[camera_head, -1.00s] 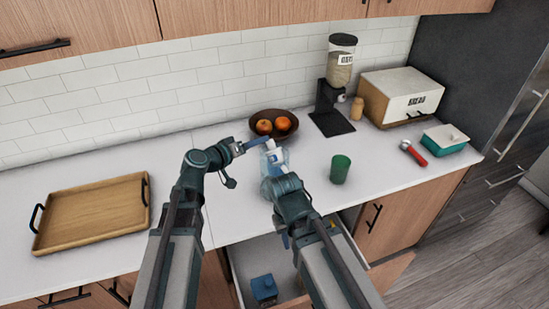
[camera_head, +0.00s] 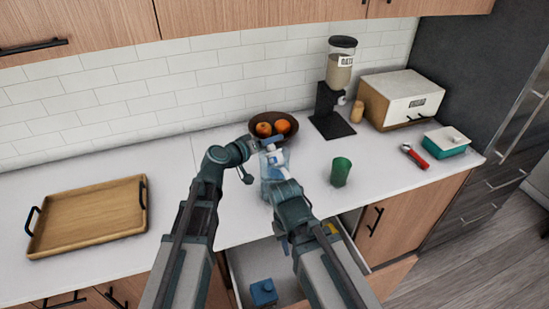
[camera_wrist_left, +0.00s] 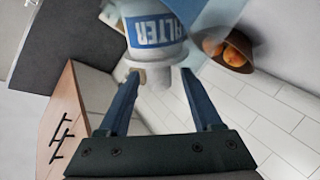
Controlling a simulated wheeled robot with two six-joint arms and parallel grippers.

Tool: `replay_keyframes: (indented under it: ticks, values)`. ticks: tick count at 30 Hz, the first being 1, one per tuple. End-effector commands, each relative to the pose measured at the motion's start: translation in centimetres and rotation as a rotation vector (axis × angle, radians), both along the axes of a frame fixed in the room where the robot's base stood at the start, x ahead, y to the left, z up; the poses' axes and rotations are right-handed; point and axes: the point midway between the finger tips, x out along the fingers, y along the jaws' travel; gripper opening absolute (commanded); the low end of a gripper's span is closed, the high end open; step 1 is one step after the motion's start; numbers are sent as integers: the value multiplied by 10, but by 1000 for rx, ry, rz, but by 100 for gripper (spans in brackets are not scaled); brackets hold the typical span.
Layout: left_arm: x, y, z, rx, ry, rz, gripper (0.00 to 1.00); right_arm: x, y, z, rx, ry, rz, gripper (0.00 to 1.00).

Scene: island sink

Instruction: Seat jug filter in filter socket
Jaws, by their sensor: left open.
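The jug filter (camera_wrist_left: 157,28) is a white cylinder with a blue FILTER label, large at the top of the left wrist view. In the head view it shows as a small white piece (camera_head: 275,154) at the top of the translucent pale blue jug (camera_head: 267,172). My left gripper (camera_wrist_left: 160,76) is open, its two blue fingers spread on either side of the filter's narrow white end. In the head view this gripper (camera_head: 264,143) is just above the jug. My right arm reaches to the jug's front; its fingers are hidden. The socket is hidden, so how deep the filter sits cannot be told.
A bowl of oranges (camera_head: 254,132) stands just behind the jug. A green cup (camera_head: 341,172) is to the right, and a dispenser (camera_head: 333,112) behind it. A wooden tray (camera_head: 88,218) lies left. An open drawer (camera_head: 240,270) is below the counter's front edge.

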Motion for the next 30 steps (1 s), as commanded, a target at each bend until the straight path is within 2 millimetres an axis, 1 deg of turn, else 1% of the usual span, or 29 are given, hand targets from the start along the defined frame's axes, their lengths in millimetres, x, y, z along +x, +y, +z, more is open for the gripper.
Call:
replay_keyframes:
  ticks: [1, 2, 3, 11, 12, 23, 26, 30]
  values:
    - [0, 0, 0, 0, 0, 0, 61, 0, 0, 0, 0, 0, 0, 27]
    - [0, 0, 0, 0, 0, 0, 55, 0, 0, 0, 0, 0, 0, 27]
    - [0, 0, 0, 0, 0, 0, 48, 0, 0, 0, 0, 0, 0, 27]
    - [0, 0, 0, 0, 0, 0, 1, 0, 0, 0, 0, 0, 0, 27]
    - [0, 0, 0, 0, 0, 0, 0, 0, 0, 0, 0, 0, 0, 27]
    - [0, 0, 1, 0, 0, 0, 0, 0, 0, 1, 0, 0, 0, 27]
    - [0, 0, 3, 0, 0, 0, 0, 0, 0, 3, 0, 0, 0, 27]
    - [0, 0, 12, 0, 0, 0, 0, 0, 0, 12, 0, 0, 0, 27]
